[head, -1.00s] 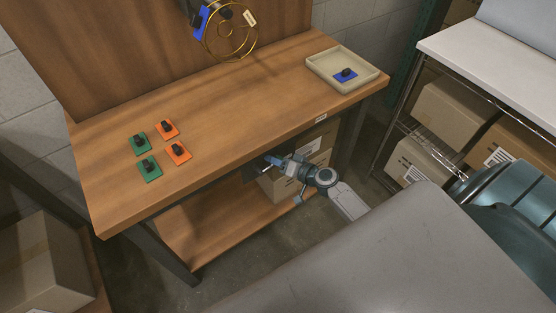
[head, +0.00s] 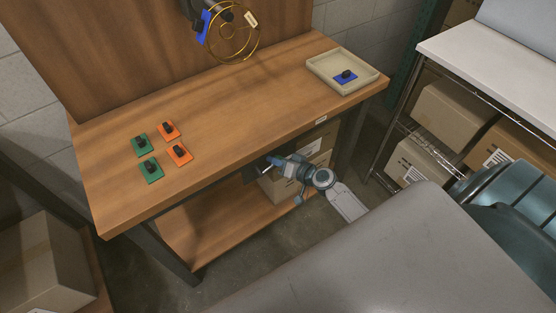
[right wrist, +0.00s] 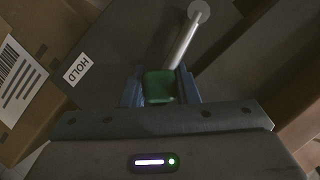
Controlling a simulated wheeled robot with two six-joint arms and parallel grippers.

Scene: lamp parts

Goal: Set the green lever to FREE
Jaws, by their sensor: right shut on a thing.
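The green lever's grip (right wrist: 158,86) sits between the blue fingers of my right gripper (right wrist: 160,92) in the right wrist view. The gripper is shut on it. A pale metal rod (right wrist: 184,44) runs from the grip up and right to a round pivot (right wrist: 199,11). A label reading HOLD (right wrist: 77,69) is on the dark panel left of the lever. I see no FREE label. In the head view my right gripper (head: 269,165) is under the table's front edge, and the lever is too small to make out. My left gripper cannot be made out.
The wooden table (head: 235,105) bears green plates (head: 152,170) and orange plates (head: 180,155) with black knobs. A beige tray (head: 368,86) holds a blue plate (head: 346,76). Gold rings (head: 232,57) hang at the back. Cardboard boxes (head: 413,162) stand on the right shelf.

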